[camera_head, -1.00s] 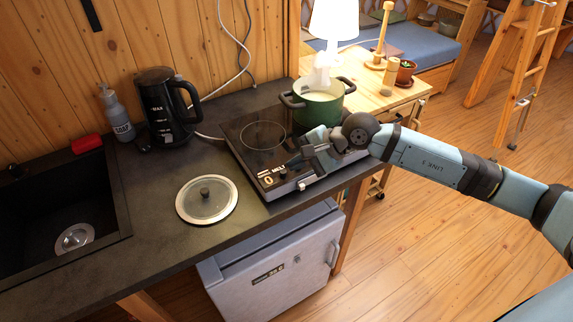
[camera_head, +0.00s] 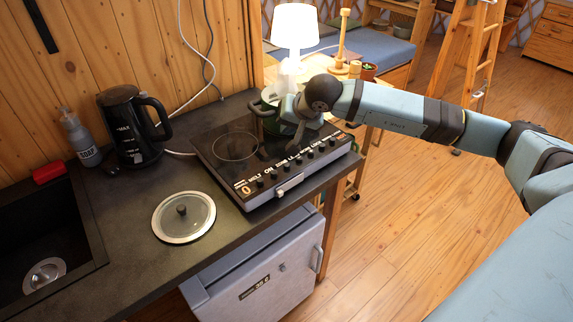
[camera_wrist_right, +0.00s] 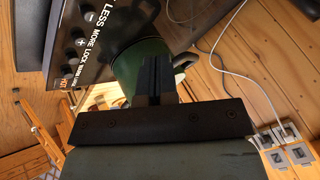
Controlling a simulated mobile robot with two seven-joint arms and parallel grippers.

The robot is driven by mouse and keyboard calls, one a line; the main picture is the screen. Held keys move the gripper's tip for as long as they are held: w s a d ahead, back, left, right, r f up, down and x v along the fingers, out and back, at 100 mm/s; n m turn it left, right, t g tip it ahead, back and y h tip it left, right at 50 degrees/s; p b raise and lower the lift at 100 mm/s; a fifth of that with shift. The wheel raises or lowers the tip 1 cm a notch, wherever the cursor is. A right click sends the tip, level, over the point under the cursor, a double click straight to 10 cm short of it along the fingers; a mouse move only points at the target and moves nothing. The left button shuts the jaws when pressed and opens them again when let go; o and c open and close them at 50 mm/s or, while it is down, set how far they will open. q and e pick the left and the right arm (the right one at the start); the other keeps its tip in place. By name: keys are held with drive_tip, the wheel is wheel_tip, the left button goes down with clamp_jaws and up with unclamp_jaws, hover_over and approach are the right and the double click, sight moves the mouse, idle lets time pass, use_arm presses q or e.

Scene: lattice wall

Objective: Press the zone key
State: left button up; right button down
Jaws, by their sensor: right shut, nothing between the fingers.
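The black cooktop (camera_head: 208,141) lies on the dark counter, with a row of small labelled keys (camera_head: 290,167) along its front strip. The labels are too small to read surely in the head view; in the wrist view (camera_wrist_right: 82,40), LESS, MORE and LOCK can be read. I cannot pick out the zone key's label. My right gripper (camera_head: 298,146) is shut and empty, above the cooktop just behind the key strip. In the wrist view its fingers (camera_wrist_right: 158,72) lie in front of the green pot (camera_wrist_right: 125,70).
A glass lid (camera_head: 184,222) lies on the counter left of the cooktop. A black kettle (camera_head: 128,135) and a soap bottle (camera_head: 82,142) stand by the wall, near the sink (camera_head: 80,225). A lit lamp (camera_head: 295,28) is behind the cooktop.

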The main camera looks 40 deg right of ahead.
sight(288, 163)
wheel_tip(288, 163, down, 8)
drive_tip(key=b, duration=0.4)
drive_tip(key=shift+f, duration=0.25)
idle(1.7)
drive_tip(key=shift+f+b, duration=0.4)
drive_tip(key=shift+b, duration=0.3)
drive_tip(key=shift+f+b, duration=0.45)
drive_tip(key=shift+b, duration=0.1)
idle(0.4)
drive_tip(key=shift+r, duration=0.9)
